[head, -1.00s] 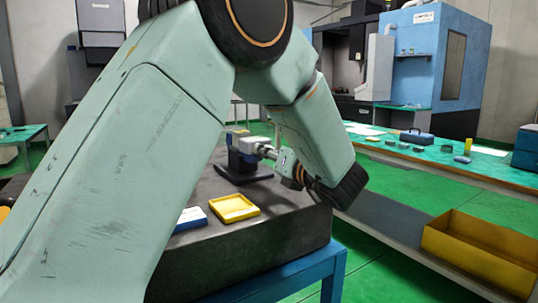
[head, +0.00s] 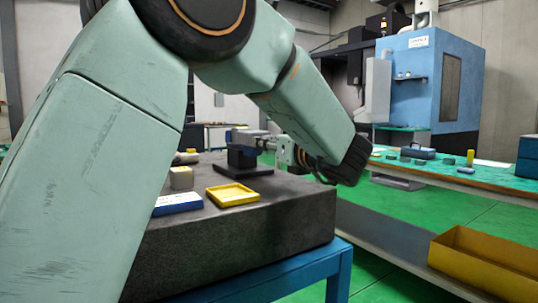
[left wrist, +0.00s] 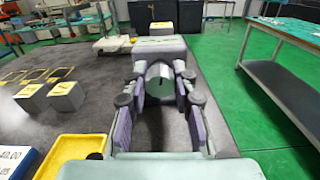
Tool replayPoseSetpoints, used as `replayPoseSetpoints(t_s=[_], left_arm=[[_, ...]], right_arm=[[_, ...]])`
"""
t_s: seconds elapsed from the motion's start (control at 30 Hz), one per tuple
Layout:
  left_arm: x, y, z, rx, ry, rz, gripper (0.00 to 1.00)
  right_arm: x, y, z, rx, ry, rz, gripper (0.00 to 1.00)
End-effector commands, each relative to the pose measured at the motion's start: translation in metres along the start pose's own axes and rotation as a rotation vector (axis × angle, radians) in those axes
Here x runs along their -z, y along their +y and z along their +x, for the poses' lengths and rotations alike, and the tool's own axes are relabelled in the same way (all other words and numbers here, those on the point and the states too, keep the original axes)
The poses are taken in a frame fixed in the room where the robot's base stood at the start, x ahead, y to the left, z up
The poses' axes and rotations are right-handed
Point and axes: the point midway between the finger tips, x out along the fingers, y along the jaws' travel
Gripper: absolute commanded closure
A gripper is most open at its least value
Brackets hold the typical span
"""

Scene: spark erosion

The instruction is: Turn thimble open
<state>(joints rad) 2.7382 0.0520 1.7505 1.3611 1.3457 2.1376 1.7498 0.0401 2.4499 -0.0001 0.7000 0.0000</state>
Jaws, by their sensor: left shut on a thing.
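A micrometer (head: 248,137) sits in a dark blue stand (head: 241,157) on the dark stone block. Its grey cylindrical thimble (left wrist: 159,80) points towards my wrist in the left wrist view. My left gripper (head: 284,150) reaches the thimble end of the micrometer from the right in the head view. In the left wrist view my left gripper (left wrist: 160,88) has its two padded fingers on either side of the thimble, shut on it. The fingers mostly hide the thimble in the head view. My right gripper is not in view.
A yellow tray (head: 231,187) and a blue-and-white label block (head: 178,204) lie on the stone block (head: 250,232) near its front. Small grey blocks with yellow tops (left wrist: 67,96) stand left of the gripper. A green-topped bench (head: 455,176) and yellow bin (head: 482,262) are at right.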

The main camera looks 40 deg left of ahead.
Motion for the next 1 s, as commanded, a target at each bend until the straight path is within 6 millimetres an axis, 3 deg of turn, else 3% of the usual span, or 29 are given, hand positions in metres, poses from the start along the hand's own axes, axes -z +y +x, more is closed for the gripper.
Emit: replayPoseSetpoints(t_s=[0.43,0.47,0.5,0.73,1.0], left_arm=[[-0.0001,0.0000,-0.0002,0.000,0.001,-0.039,1.00],[-0.0001,0.0000,-0.0001,0.000,0.001,-0.039,0.72],[-0.0001,0.0000,-0.0001,0.000,0.001,-0.039,0.68],[-0.0001,0.0000,-0.0001,0.000,0.001,-0.038,0.49],[-0.0001,0.0000,-0.0004,0.000,0.000,-0.038,0.49]], right_arm=[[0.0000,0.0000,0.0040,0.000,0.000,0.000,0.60],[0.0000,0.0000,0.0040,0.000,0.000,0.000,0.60],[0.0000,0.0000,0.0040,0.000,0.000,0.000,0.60],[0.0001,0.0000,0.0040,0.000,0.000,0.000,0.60],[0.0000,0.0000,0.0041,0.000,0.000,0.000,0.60]])
